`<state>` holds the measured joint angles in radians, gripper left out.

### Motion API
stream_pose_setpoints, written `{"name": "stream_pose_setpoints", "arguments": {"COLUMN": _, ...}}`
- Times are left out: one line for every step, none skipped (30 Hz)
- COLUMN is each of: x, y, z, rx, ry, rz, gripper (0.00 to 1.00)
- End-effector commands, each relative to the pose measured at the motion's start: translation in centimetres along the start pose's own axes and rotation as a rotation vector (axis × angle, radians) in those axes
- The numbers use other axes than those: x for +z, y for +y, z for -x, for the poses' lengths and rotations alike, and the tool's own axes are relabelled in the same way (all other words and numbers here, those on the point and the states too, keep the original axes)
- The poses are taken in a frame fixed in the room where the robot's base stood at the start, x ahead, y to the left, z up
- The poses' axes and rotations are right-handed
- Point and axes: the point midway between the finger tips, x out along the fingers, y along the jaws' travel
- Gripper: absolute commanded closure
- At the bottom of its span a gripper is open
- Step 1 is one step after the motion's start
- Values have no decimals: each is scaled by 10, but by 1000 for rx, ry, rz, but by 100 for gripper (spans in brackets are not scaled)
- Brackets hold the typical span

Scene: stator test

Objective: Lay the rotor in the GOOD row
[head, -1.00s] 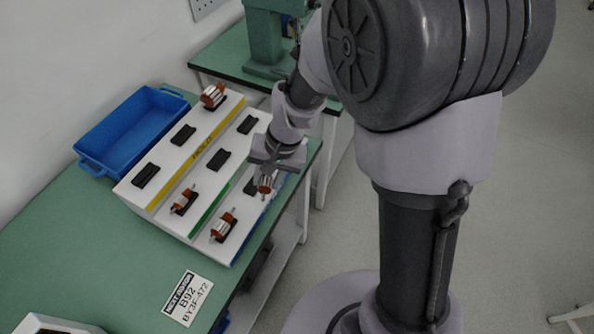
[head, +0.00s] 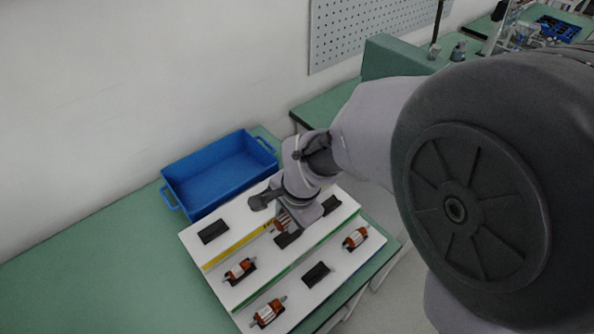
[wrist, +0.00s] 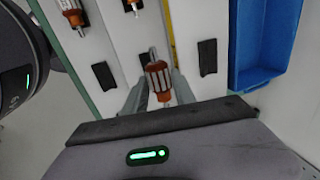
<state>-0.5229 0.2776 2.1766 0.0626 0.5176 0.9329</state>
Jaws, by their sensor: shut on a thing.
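My gripper (wrist: 157,88) is shut on an orange and silver rotor (wrist: 160,78) with a steel shaft. In the head view the held rotor (head: 281,223) is over the middle row of the white stepped rack (head: 207,250), by the dark middle cradle (head: 288,240). I cannot tell whether it touches the cradle. The middle row, edged by a green stripe (head: 262,290), has a rotor (head: 240,269) at its near end and an empty cradle (head: 331,205) at its far end. Row labels are not readable now. My wrist hides part of the top row.
The front row holds two rotors (head: 268,312) (head: 356,238) with an empty cradle (head: 317,275) between them. The top row, behind a yellow stripe (head: 235,246), shows an empty cradle (head: 213,231). A blue bin (head: 180,190) stands behind the rack on the green table (head: 100,265).

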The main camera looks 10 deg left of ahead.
Motion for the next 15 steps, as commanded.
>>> {"name": "stream_pose_setpoints", "arguments": {"x": 0, "y": 2, "z": -6, "rx": 0, "ry": 0, "rz": 0, "gripper": 100}}
{"name": "stream_pose_setpoints", "arguments": {"x": 0, "y": 2, "z": -8, "rx": 0, "ry": 0, "rz": 0, "gripper": 100}}
{"name": "stream_pose_setpoints", "arguments": {"x": 0, "y": 3, "z": -11, "rx": 0, "ry": 0, "rz": 0, "gripper": 100}}
{"name": "stream_pose_setpoints", "arguments": {"x": 0, "y": 3, "z": -13, "rx": 0, "ry": 0, "rz": 0, "gripper": 100}}
{"name": "stream_pose_setpoints", "arguments": {"x": 0, "y": 4, "z": -15, "rx": 0, "ry": 0, "rz": 0, "gripper": 100}}
{"name": "stream_pose_setpoints", "arguments": {"x": 0, "y": 5, "z": -18, "rx": 0, "ry": 0, "rz": 0, "gripper": 100}}
{"name": "stream_pose_setpoints", "arguments": {"x": 0, "y": 5, "z": -20, "rx": -1, "ry": 0, "rz": 0, "gripper": 100}}
{"name": "stream_pose_setpoints", "arguments": {"x": 0, "y": 6, "z": -22, "rx": -1, "ry": 0, "rz": 0, "gripper": 100}}
{"name": "stream_pose_setpoints", "arguments": {"x": 0, "y": 6, "z": -24, "rx": -1, "ry": 0, "rz": 0, "gripper": 100}}
{"name": "stream_pose_setpoints", "arguments": {"x": 0, "y": 7, "z": -26, "rx": -1, "ry": 0, "rz": 0, "gripper": 100}}
{"name": "stream_pose_setpoints", "arguments": {"x": 0, "y": 7, "z": -28, "rx": -1, "ry": 0, "rz": 0, "gripper": 100}}
{"name": "stream_pose_setpoints", "arguments": {"x": 0, "y": 8, "z": -31, "rx": -1, "ry": 0, "rz": 0, "gripper": 100}}
{"name": "stream_pose_setpoints", "arguments": {"x": 0, "y": 9, "z": -33, "rx": -1, "ry": 0, "rz": 0, "gripper": 100}}
{"name": "stream_pose_setpoints", "arguments": {"x": 0, "y": 9, "z": -35, "rx": -1, "ry": 0, "rz": 0, "gripper": 100}}
{"name": "stream_pose_setpoints", "arguments": {"x": 0, "y": 10, "z": -38, "rx": -1, "ry": 0, "rz": 0, "gripper": 100}}
